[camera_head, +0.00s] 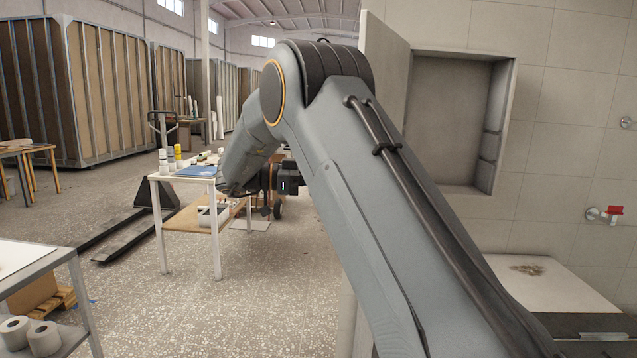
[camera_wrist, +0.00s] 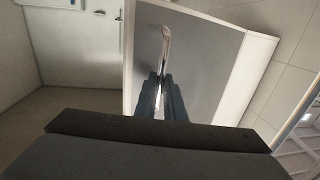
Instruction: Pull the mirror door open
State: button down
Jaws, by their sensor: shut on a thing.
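The mirror door (camera_head: 384,62) stands swung out from the wall cabinet (camera_head: 443,118) in the head view, so the grey recess shows. My arm covers the lower part of the door. In the wrist view the door (camera_wrist: 208,72) is a grey panel with a pale edge, and a slim metal handle (camera_wrist: 165,42) runs along it. My gripper (camera_wrist: 160,88) is shut on the handle, with both fingers close around its lower part. In the head view the fingers are hidden behind my arm.
Right of the cabinet are a tiled wall (camera_head: 572,100) and a red-topped tap (camera_head: 606,214). A pale counter (camera_head: 545,285) lies below. At left, a white table (camera_head: 188,180) with bottles and a pallet jack (camera_head: 125,235) stand on open floor (camera_head: 265,290).

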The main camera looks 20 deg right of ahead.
jog(key=shift+w+r, duration=0.15)
jog(key=shift+r, duration=0.35)
